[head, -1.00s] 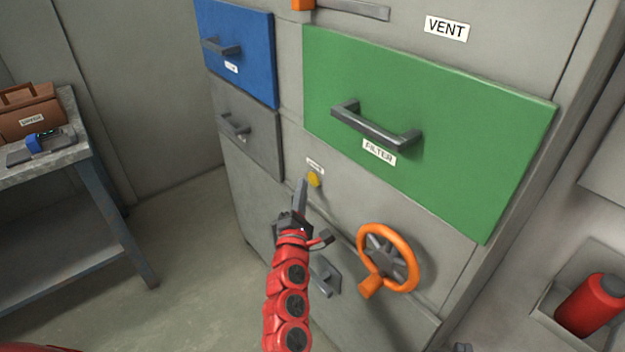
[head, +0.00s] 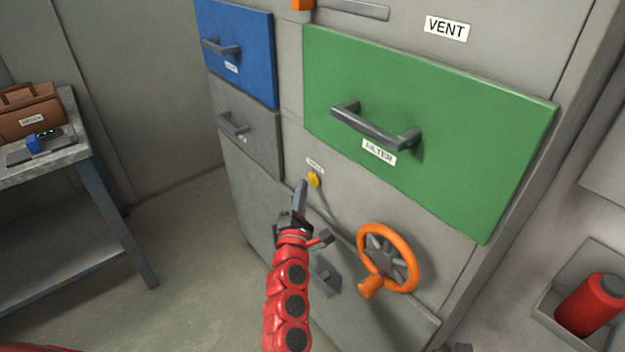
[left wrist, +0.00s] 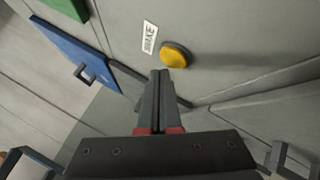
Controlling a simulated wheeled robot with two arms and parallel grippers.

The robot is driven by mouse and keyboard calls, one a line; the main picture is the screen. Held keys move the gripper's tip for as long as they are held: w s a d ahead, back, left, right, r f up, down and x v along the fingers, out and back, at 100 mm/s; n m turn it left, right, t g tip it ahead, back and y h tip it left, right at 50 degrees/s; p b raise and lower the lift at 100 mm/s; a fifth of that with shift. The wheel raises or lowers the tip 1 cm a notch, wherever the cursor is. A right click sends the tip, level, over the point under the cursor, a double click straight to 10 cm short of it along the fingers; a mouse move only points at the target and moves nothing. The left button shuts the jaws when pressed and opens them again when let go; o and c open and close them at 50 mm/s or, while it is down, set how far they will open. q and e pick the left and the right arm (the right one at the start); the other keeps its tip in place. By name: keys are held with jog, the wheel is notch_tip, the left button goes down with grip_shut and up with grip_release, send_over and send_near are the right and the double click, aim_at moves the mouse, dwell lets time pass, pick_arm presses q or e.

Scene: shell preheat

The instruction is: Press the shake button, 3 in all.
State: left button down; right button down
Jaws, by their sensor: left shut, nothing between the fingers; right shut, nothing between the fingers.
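The yellow round shake button (head: 314,180) sits on the grey cabinet front below the green drawer, with a small white label above it. In the left wrist view the button (left wrist: 176,55) is just beyond the fingertips, beside a label reading SHAKE. My left gripper (head: 302,184) is shut and empty, its tips close to the button's left side. In the left wrist view its closed fingers (left wrist: 160,74) overlap the button's lower edge; I cannot tell whether they touch it. A dark piece at the bottom edge looks like the tip of my right gripper (head: 462,347), mostly out of frame.
The green FILTER drawer (head: 430,125) has a protruding handle above the button. An orange handwheel (head: 412,262) sticks out to the lower right. A blue drawer (head: 252,60) and grey drawer (head: 255,130) are at left. A workbench (head: 70,165) stands further left, with clear floor between.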

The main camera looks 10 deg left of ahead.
pick_arm(q)
jog(key=shift+w+d, duration=0.25)
jog(key=shift+w, duration=0.1)
jog(key=shift+w+d, duration=0.25)
jog(key=shift+w, duration=0.05)
dwell(1.1)
jog(key=shift+s+a+b, duration=0.35)
jog(key=shift+s+a, duration=0.15)
jog(key=shift+s, duration=0.15)
jog(key=s+a, duration=0.1)
jog(key=s, duration=0.1)
jog(key=s+a+b, duration=0.1)
jog(key=s+a, duration=0.1)
dwell(0.5)
